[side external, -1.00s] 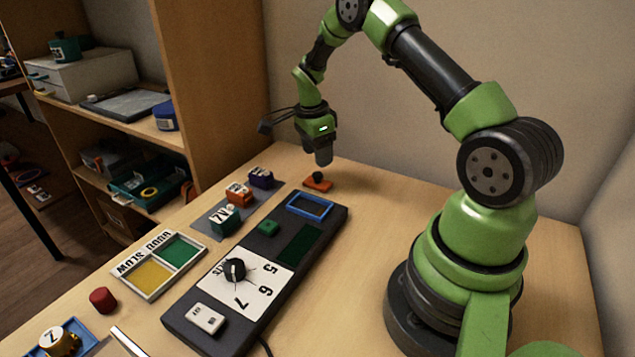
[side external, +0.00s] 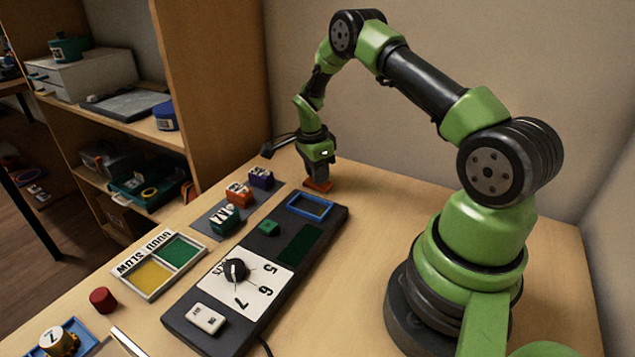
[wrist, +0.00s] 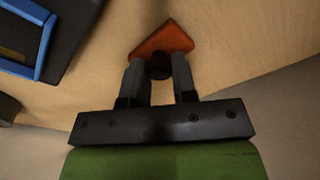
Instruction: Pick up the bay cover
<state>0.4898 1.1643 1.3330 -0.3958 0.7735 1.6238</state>
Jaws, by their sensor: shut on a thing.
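The bay cover appears to be the orange-red flat plate (side external: 318,185) with a dark knob on top. It lies on the table just beyond the far end of the dark console. In the wrist view the plate (wrist: 165,38) shows past my fingertips, and its dark knob (wrist: 160,66) sits between them. My gripper (side external: 317,176), also in the wrist view (wrist: 160,70), is shut on the knob from above. The plate appears to be at table level; I cannot tell whether it touches the table. My fingers hide the knob in the side view.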

